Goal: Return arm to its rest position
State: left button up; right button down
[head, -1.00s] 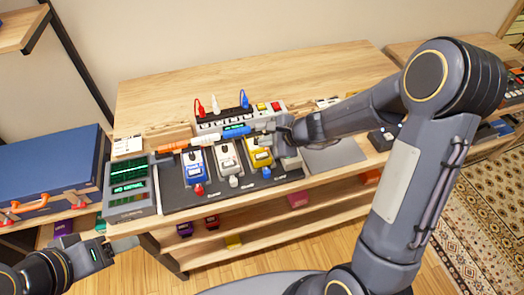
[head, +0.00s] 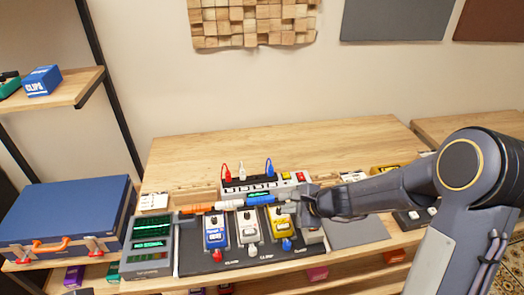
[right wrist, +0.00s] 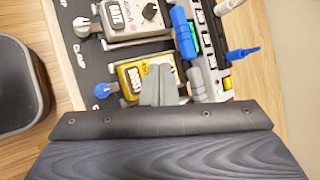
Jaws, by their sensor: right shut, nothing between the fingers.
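My right arm (head: 380,193) reaches in from the right over the workbench. Its gripper (head: 290,208) is just above the yellow pedal (head: 279,224), at the right end of the pedal row. In the right wrist view the two grey fingers (right wrist: 158,85) are together and empty, in front of the yellow pedal (right wrist: 132,76) and partly hiding it. I cannot tell whether they touch it. My left gripper is not visible in the head view.
A blue pedal (head: 215,231) and a white pedal (head: 247,227) stand on the dark board. Behind them are an orange, white and blue rod-like row (head: 262,197) and a power strip (head: 245,186). A green-screened device (head: 150,247) and blue case (head: 65,217) stand left. The rear bench top is clear.

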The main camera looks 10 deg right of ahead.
jog(key=s+r+n+y, duration=0.1)
jog(key=s+r+n, duration=0.8)
jog(key=s+r, duration=0.4)
jog(key=s+d+f+n+g+h, duration=0.1)
jog(key=s+d+n+h, duration=0.2)
jog(key=s, duration=1.1)
jog(key=d+n, duration=0.2)
jog(key=n, duration=0.2)
jog(key=shift+n+h, duration=0.3)
